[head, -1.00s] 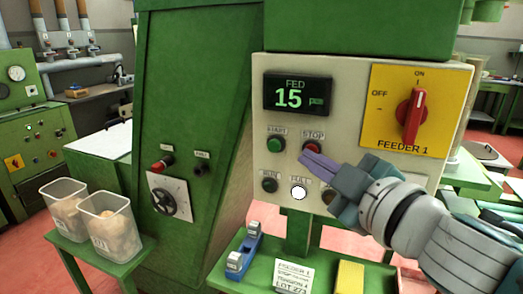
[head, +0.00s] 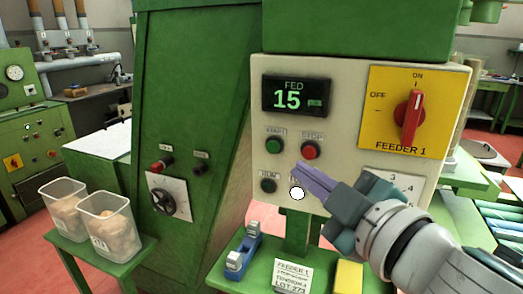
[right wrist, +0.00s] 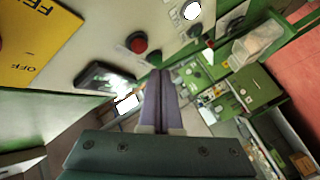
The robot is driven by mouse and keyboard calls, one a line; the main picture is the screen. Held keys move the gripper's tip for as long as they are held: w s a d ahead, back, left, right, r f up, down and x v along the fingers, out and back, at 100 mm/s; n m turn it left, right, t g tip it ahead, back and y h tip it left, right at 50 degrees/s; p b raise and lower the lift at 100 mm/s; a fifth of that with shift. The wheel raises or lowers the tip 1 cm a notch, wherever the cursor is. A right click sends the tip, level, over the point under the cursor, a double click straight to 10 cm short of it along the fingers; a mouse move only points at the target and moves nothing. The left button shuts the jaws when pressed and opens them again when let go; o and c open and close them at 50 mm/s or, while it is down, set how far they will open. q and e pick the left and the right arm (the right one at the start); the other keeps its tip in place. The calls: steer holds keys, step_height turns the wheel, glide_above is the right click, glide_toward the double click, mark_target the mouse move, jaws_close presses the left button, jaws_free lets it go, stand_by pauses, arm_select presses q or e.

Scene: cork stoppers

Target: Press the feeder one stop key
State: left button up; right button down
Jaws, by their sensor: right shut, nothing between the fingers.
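The feeder one panel (head: 345,85) is cream coloured. Its red stop key (head: 310,151) sits under the STOP label, right of the green start key (head: 275,146). My right gripper (head: 301,167) is shut and empty, its purple fingers pointing at the panel just below the stop key. In the head view the red cap shows clear of the fingertips; I cannot tell how far the tips are from the panel. In the right wrist view a red key (right wrist: 137,42) shows to the upper left of the shut fingers (right wrist: 157,75). My left gripper is not in view.
A display (head: 297,94) reads FED 15. A yellow plate with a red switch (head: 411,115) is marked FEEDER 1. A lit white key (head: 297,193) and a dark key (head: 268,186) sit below. Two bins of corks (head: 105,222) stand at left.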

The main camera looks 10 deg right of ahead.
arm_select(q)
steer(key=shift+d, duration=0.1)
arm_select(e)
steer(key=shift+s+a, duration=0.45)
steer(key=shift+s, duration=0.2)
steer(key=shift+s+a, duration=0.4)
steer(key=shift+s, duration=0.2)
